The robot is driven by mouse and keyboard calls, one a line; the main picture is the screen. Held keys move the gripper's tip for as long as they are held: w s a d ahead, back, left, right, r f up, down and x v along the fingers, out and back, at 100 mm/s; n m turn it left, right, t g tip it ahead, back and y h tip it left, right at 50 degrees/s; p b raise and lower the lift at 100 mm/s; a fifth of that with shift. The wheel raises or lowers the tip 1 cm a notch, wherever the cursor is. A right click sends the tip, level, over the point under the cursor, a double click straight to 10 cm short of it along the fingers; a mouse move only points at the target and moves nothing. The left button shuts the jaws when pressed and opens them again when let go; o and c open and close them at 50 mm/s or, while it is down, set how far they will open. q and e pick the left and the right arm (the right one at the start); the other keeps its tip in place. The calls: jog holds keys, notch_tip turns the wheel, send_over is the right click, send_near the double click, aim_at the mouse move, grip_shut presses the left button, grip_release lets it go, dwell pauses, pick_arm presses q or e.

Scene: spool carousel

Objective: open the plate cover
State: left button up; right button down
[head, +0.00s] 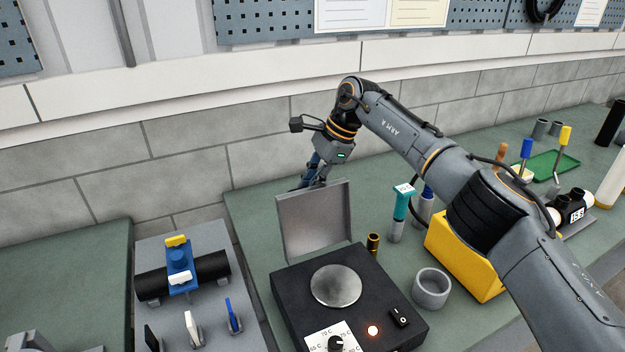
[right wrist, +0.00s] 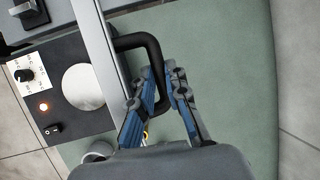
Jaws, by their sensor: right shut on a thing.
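The plate cover (head: 314,222) is a flat grey square lid standing raised, nearly upright, at the back edge of the black hot plate unit (head: 382,297). The round silver plate (head: 336,286) is uncovered. My right gripper (head: 313,178) is behind the cover's top edge, its fingers partly hidden. In the right wrist view, its blue-padded fingers (right wrist: 166,82) are shut on the black cover handle (right wrist: 140,40). The cover shows there nearly edge-on (right wrist: 97,40). My left gripper is in neither view.
Right of the unit stand a small dark cylinder (head: 373,243), a teal-topped tool (head: 402,210), a grey ring (head: 431,288) and a yellow block (head: 462,255). A brick wall (head: 170,150) runs behind the bench. A blue clamp fixture (head: 181,268) sits left.

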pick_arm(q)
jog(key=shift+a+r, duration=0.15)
pick_arm(e)
jog(key=shift+w+a+f, duration=0.1)
jog(key=shift+w+f, duration=0.05)
jog(key=shift+f, duration=0.05)
jog(key=c, duration=1.3)
grip_release()
jog(key=shift+c, duration=0.2)
jog(key=shift+w+f, duration=0.1)
jog(key=shift+f, duration=0.05)
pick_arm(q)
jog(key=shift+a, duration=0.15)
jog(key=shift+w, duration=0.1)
pick_arm(e)
jog(key=v, duration=1.2)
jog(key=shift+r, duration=0.45)
